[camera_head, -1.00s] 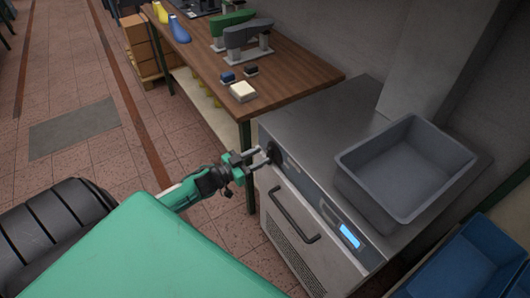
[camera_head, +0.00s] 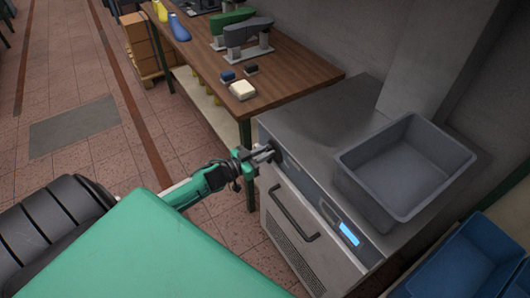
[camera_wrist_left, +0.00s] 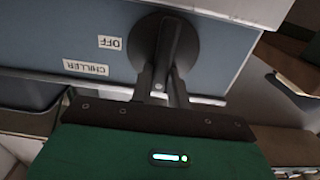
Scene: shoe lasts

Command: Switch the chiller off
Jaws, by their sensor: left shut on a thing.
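The chiller (camera_head: 318,215) is a steel cabinet with a front door handle and a lit blue display (camera_head: 349,234). Its dark round knob (camera_wrist_left: 185,45) fills the top middle of the left wrist view, and the knob's grip bar stands upright in that picture. An OFF label (camera_wrist_left: 110,43) lies left of the knob, and a CHILLER label (camera_wrist_left: 86,68) lies below that, both upside down. My left gripper (camera_head: 268,154) is at the panel's upper left end, its fingers (camera_wrist_left: 164,85) shut on the knob's bar. In the head view the gripper mostly hides the knob.
A grey bin (camera_head: 405,168) stands on the chiller's top. A blue crate (camera_head: 470,265) is at the lower right. A wooden workbench (camera_head: 290,75) with shoe lasts and small blocks stands behind the chiller.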

